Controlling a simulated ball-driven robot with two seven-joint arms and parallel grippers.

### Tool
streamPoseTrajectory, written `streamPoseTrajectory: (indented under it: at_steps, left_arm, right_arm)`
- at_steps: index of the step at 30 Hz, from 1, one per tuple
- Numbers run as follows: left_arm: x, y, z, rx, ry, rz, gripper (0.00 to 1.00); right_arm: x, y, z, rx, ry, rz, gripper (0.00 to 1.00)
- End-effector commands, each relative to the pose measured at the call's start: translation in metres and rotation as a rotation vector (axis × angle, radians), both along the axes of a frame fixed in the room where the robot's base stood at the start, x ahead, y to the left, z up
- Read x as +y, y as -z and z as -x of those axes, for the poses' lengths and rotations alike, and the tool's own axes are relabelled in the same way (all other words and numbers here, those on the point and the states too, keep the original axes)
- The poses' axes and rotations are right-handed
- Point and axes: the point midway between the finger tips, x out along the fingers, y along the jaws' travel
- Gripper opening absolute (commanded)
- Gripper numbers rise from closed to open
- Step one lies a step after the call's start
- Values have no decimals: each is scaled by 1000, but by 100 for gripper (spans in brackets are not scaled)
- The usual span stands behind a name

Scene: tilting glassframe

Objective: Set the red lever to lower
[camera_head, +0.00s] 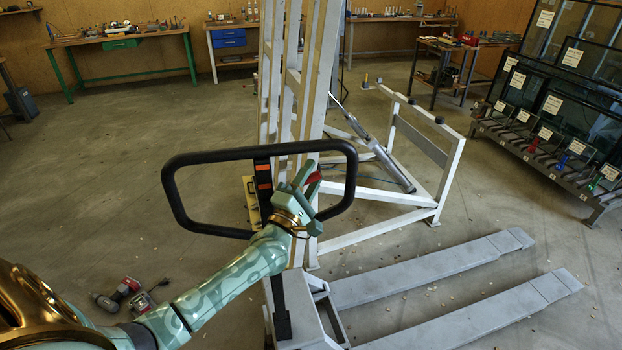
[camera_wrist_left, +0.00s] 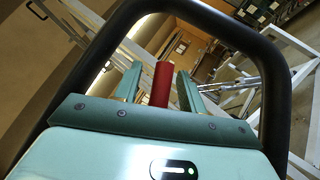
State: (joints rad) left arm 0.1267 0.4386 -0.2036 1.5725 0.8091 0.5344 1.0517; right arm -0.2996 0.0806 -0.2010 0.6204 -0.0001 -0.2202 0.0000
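The red lever (camera_head: 314,178) sits inside the black loop handle (camera_head: 178,200) of a grey pallet truck. In the wrist view the red lever (camera_wrist_left: 161,84) stands between the two green fingers of my left gripper (camera_wrist_left: 158,78). A gap shows on each side of the lever, so the gripper looks open around it, not closed on it. In the head view my left gripper (camera_head: 309,181) is inside the loop and partly hides the lever. The lever's base is hidden. My right gripper is in neither view.
The truck's two grey forks (camera_head: 430,270) reach right over the floor. A tall white frame (camera_head: 300,80) stands behind the handle. Drills (camera_head: 127,290) lie on the floor at lower left. A rack of glass panes (camera_head: 560,110) is at right. Floor at left is mostly clear.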

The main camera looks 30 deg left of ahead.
Motion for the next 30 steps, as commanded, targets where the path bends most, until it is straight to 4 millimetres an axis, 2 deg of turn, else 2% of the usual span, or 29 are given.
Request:
streamPoseTrajectory:
  at_steps: [5,8,11,21,25,30]
  left_arm:
    - [0,2,2,2,0,-1,41]
    - [-1,7,12,2,0,-1,41]
    - [-2,16,31,4,1,-2,41]
    - [-6,53,114,5,0,-1,41]
    - [-7,61,135,3,1,-2,41]
    - [-7,66,148,0,0,-1,41]
  right_arm:
    - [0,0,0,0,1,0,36]
    - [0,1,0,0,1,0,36]
    - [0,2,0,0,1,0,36]
    - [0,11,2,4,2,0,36]
    - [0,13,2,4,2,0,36]
    - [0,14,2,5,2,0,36]
